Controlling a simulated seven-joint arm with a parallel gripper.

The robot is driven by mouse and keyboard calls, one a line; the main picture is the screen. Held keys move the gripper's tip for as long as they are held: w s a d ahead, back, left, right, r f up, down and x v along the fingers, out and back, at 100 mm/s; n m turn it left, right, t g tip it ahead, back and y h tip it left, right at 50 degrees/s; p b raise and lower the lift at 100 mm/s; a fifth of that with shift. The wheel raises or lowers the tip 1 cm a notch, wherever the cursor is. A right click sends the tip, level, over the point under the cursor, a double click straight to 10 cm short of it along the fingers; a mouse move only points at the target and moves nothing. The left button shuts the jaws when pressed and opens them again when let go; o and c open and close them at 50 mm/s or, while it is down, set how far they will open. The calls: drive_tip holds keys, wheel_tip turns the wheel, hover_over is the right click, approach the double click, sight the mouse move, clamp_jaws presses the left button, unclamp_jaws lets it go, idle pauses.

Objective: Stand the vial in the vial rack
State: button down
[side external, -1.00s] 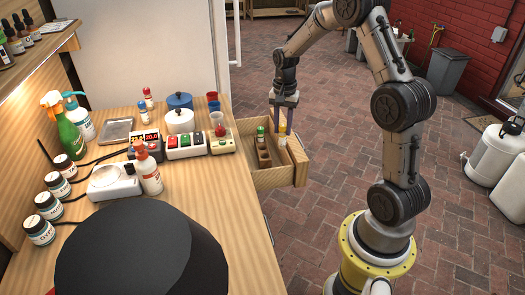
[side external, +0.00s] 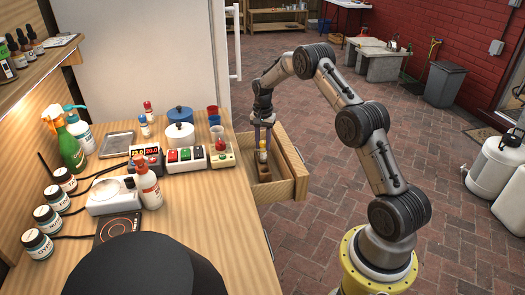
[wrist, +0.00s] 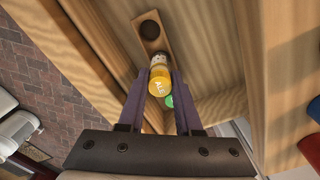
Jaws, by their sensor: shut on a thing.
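My gripper (side external: 263,148) points down into the open drawer and is shut on the vial (wrist: 160,79), which has a yellow top marked with letters. The vial also shows between my fingers in the side view (side external: 263,144). It looks upright, over the wooden vial rack (side external: 265,168). In the wrist view the rack (wrist: 151,44) shows a dark empty hole beyond the vial. A green cap (wrist: 169,101) shows close behind the vial, partly hidden. I cannot tell whether the vial's lower end is inside a hole.
The drawer's front wall (side external: 294,167) is close on the right of my gripper. The worktop on the left holds a button box (side external: 187,141), a white pot (side external: 179,136), cups (side external: 215,121) and a red-capped bottle (side external: 147,180). Brick floor lies clear beyond the drawer.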

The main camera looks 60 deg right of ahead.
sight(262, 150)
drive_tip(key=shift+w+d+f, duration=0.1)
drive_tip(key=shift+w+f, duration=0.05)
drive_tip(key=shift+f, duration=1.6)
drive_tip(key=shift+f, duration=0.15)
drive_tip(key=c, duration=0.6)
unclamp_jaws()
